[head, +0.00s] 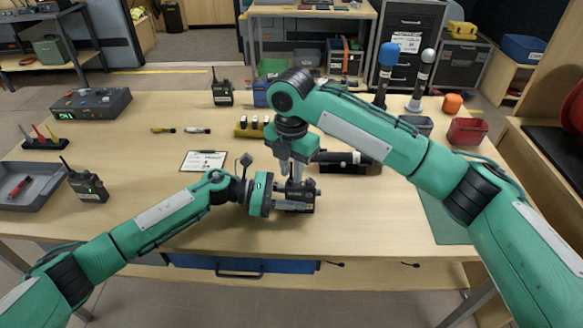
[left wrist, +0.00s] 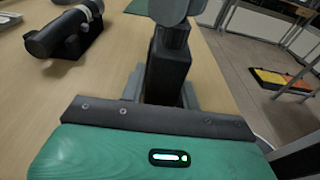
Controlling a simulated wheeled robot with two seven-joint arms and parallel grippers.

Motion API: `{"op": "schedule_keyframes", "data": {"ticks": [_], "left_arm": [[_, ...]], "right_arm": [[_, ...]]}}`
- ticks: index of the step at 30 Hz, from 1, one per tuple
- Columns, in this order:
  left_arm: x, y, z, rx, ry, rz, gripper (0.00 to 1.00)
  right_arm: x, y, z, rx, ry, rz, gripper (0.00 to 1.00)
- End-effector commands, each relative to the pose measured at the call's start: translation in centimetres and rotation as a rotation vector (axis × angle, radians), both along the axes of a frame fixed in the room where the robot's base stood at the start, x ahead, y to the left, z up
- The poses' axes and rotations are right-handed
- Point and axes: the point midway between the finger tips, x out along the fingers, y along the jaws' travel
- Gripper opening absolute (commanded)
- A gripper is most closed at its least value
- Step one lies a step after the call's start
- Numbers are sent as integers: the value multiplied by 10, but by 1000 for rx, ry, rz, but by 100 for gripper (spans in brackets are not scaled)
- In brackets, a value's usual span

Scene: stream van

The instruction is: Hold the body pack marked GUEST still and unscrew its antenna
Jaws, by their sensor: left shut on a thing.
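A dark body pack (head: 306,194) is near the front middle of the table, gripped by my left gripper (head: 288,197), which reaches in from the left. In the left wrist view the dark body pack (left wrist: 168,65) stands between my left gripper's grey fingers (left wrist: 163,95). I cannot read its marking. My right gripper (head: 291,177) points straight down over the pack's upper end, its fingers close to it. The antenna is hidden there, and I cannot tell whether the right fingers are closed on it.
Two other packs with upright antennas stand at the back (head: 222,93) and left (head: 86,182). A clipboard (head: 203,161) lies left of my grippers. A dark cylinder on a cradle (head: 346,161) lies just right. A grey tray (head: 25,187) sits at the left edge.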

Motion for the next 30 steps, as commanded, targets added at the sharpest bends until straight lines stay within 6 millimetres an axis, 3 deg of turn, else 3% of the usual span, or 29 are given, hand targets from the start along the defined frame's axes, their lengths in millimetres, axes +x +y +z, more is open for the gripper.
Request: {"op": "schedule_keyframes", "data": {"ticks": [8, 18, 30], "left_arm": [[-1, 0, -1, 0, 1, -1, 6], [0, 0, -1, 1, 1, -1, 6], [0, 0, -1, 1, 1, -1, 6]], "right_arm": [[0, 0, 0, 1, 1, -7, 24], [-1, 0, 0, 1, 1, -306, 24], [-1, 0, 0, 1, 1, -369, 24]]}}
